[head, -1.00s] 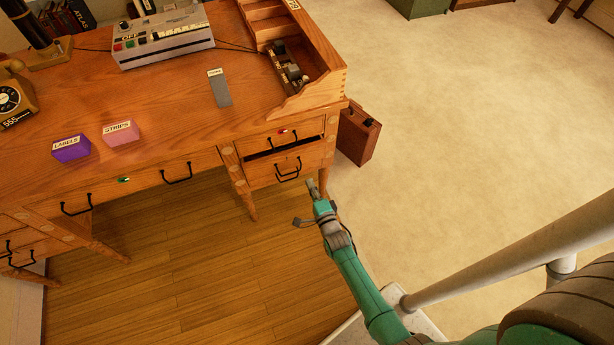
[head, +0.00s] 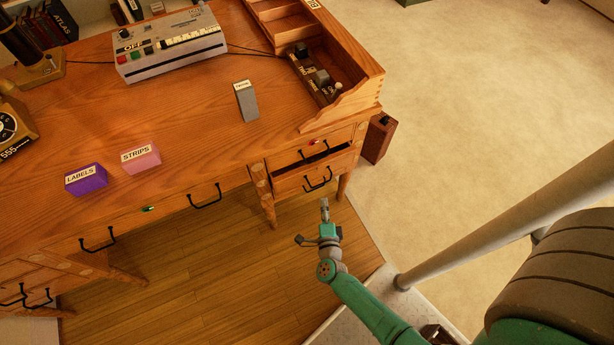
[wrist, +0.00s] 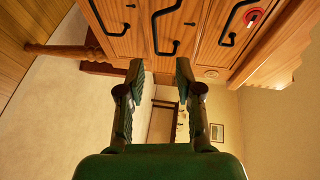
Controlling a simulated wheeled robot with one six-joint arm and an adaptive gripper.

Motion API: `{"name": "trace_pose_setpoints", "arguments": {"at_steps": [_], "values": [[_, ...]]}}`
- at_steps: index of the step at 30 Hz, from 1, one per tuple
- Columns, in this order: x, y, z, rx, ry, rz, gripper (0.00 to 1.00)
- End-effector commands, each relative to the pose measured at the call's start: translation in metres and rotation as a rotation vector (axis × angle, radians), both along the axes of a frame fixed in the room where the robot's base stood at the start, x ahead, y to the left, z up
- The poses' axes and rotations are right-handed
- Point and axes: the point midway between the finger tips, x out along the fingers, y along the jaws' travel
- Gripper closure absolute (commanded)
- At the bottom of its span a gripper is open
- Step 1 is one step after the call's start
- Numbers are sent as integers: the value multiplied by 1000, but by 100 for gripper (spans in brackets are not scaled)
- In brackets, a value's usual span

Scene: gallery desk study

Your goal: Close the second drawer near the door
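The second drawer (head: 292,185) in the desk's right pedestal stands partly pulled out, with a dark gap above its front. The top drawer (head: 292,159) above it looks shut and has a small red tag. In the wrist view, the drawer fronts appear sideways at the top, with a black handle on the middle front (wrist: 183,45). My gripper (head: 324,204) is in front of and below the second drawer in the head view. In the wrist view, my gripper (wrist: 159,75) has its two fingers spread apart with nothing between them. Contact with the drawer cannot be told.
A brown case (head: 378,139) stands on the floor right of the pedestal. The wooden floor in front is clear.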

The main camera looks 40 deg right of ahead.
Motion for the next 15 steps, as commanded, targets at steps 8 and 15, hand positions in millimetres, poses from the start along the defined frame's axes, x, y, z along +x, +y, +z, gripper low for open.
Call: {"name": "trace_pose_setpoints", "arguments": {"at_steps": [8, 15], "values": [[1, -7, -7, 6, 24, -20, 65], [31, -32, -13, 6, 23, -21, 65]]}}
